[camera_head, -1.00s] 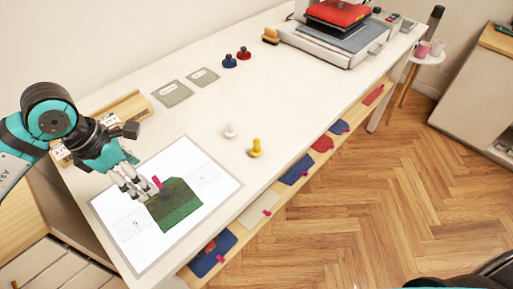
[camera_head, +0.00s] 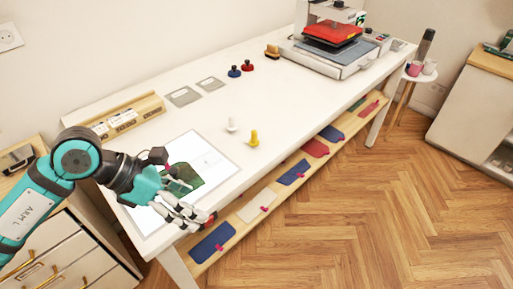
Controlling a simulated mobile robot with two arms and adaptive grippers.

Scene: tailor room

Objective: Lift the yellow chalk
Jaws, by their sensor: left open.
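The yellow chalk (camera_head: 254,138) stands upright on the white table (camera_head: 290,105), near its front edge. A similar white piece (camera_head: 232,124) stands just behind and left of it. My left gripper (camera_head: 203,220) is open at the table's front edge, in front of the lit white panel (camera_head: 213,153). It is apart from the yellow chalk, to its lower left. The gripper and arm hide part of the panel and of the green cloth (camera_head: 188,178) on it. A small red patch shows by the fingertips; I cannot tell what it is. My right gripper is not in view.
A heat press (camera_head: 335,50) stands at the table's far end. Blue (camera_head: 234,71) and red (camera_head: 247,65) knobbed pieces and grey plates (camera_head: 184,97) lie farther back. A shelf (camera_head: 235,228) with coloured cloths runs below the front edge.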

